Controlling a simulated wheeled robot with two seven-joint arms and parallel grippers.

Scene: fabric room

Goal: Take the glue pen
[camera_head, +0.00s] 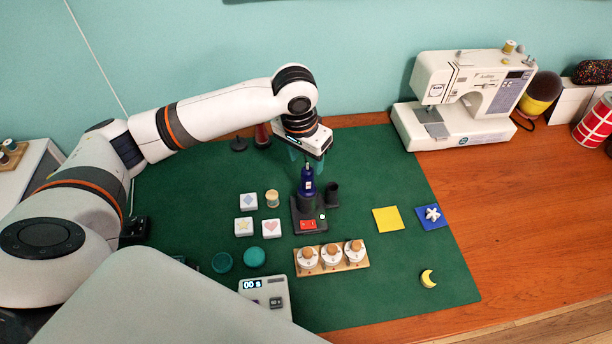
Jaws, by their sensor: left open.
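The glue pen (308,182) is dark blue and stands upright in a small dark stand (299,222) with a red switch, on the green mat (380,270). My left gripper (308,164) points down from the end of the left arm, directly above the pen. Its fingers are open around or just above the pen's top; I cannot tell whether they touch it. The fingertips are small and partly hidden by the wrist. My right gripper is not in view.
A sewing machine (465,95) stands at the back right. White tiles (246,227), a thread spool (272,198), a wooden rack of jars (331,258), teal round pieces (254,257) and a timer (265,294) surround the stand. The mat's right front is mostly clear.

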